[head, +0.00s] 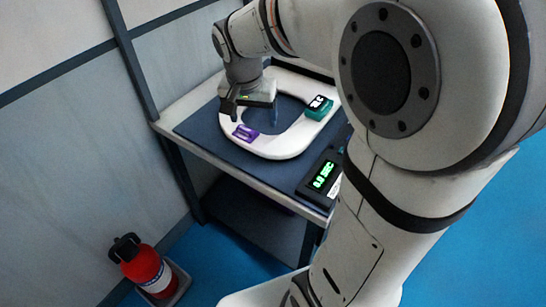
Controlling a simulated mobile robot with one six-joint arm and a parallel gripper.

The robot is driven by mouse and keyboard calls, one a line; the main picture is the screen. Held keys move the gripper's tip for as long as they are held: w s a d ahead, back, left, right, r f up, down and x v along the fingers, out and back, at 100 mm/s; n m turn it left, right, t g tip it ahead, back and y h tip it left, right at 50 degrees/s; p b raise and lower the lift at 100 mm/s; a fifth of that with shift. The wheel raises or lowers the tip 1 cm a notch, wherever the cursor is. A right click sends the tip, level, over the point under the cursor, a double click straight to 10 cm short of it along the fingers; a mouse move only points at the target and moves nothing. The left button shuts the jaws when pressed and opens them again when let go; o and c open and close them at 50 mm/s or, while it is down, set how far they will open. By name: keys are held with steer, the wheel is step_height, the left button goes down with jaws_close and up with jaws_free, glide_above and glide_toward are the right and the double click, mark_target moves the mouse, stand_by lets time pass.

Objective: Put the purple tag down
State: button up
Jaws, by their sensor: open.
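The purple tag (245,133) lies on the front left part of the white toilet seat (283,148), which rests on a dark mat on the table. My gripper (252,112) is open and just above and behind the tag, at the left side of the seat. It looks empty, and the tag appears apart from its fingers. My wrist hides part of the seat's back left.
A teal block (319,108) with a white label sits on the seat's right side. A black display box (322,178) with green digits is at the table's front right. A red extinguisher (145,268) stands on the floor at lower left. A grey wall (75,120) borders the table's left.

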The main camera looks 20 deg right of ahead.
steer(key=s+f+n+y, duration=0.1)
steer(key=s+n, duration=0.5)
steer(key=s, duration=0.9)
steer(key=shift+s+d+f+t, duration=0.15)
steer(key=shift+d+f+t, duration=0.15)
steer(key=shift+f, duration=0.2)
steer(key=shift+r, duration=0.2)
